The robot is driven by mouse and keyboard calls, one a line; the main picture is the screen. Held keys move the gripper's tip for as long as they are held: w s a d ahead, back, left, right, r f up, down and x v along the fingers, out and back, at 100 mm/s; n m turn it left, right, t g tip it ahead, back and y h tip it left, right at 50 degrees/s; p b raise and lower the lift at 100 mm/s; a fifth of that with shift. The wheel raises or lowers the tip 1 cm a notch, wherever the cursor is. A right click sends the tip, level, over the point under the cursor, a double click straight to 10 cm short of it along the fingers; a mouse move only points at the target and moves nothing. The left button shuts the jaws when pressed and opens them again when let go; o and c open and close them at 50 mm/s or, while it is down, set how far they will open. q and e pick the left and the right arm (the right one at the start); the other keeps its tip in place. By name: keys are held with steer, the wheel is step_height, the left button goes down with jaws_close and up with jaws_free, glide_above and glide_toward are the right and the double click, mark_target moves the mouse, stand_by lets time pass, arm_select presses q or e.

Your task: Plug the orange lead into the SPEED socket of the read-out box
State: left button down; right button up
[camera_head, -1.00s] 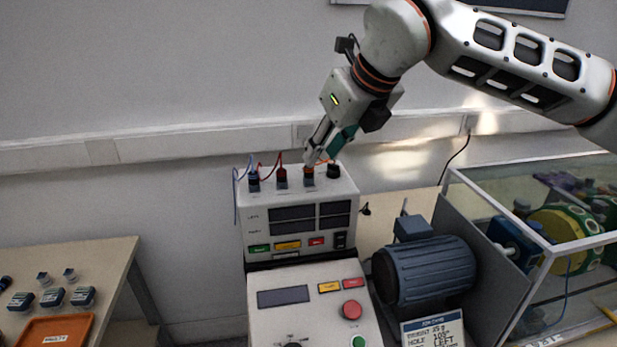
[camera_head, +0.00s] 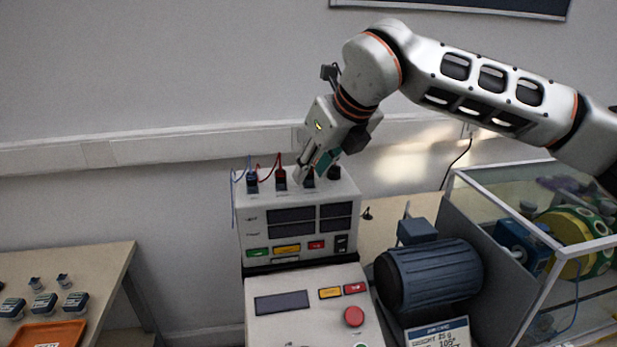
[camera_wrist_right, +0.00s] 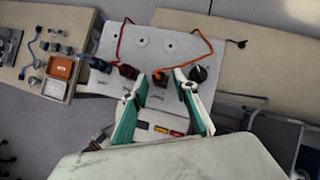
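The read-out box (camera_head: 255,222) stands behind the control panel, with a row of sockets along its top. A blue plug (camera_head: 252,180) and a red plug (camera_head: 281,178) stand in the two left sockets. In the right wrist view the orange plug (camera_wrist_right: 160,78) is at the third socket, its orange lead (camera_wrist_right: 209,45) looping away behind it. I cannot tell how deep it sits. My right gripper (camera_head: 303,174) is above that socket; in the wrist view its fingers (camera_wrist_right: 162,82) are apart, either side of the orange plug. Socket labels are unreadable. My left gripper is not in view.
A dark plug or socket (camera_wrist_right: 198,74) sits close beside the right finger. A blue-grey motor (camera_head: 430,275) and a clear-walled case (camera_head: 560,170) stand to the right. A side table with an orange tray (camera_head: 50,334) and small dark blocks is at the left.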

jaws_close()
steer(key=shift+f, duration=0.15)
stand_by(0.4)
stand_by(0.4)
steer(key=shift+s+a+m+t+h+b, duration=0.1)
steer(key=shift+m+t+h+b, duration=0.15)
steer(key=shift+m+h, duration=0.55)
steer(key=shift+s+a+m+t+h+b, duration=0.1)
steer(key=shift+m+t+h, duration=0.2)
steer(key=shift+m, duration=1)
steer(key=shift+a, duration=0.1)
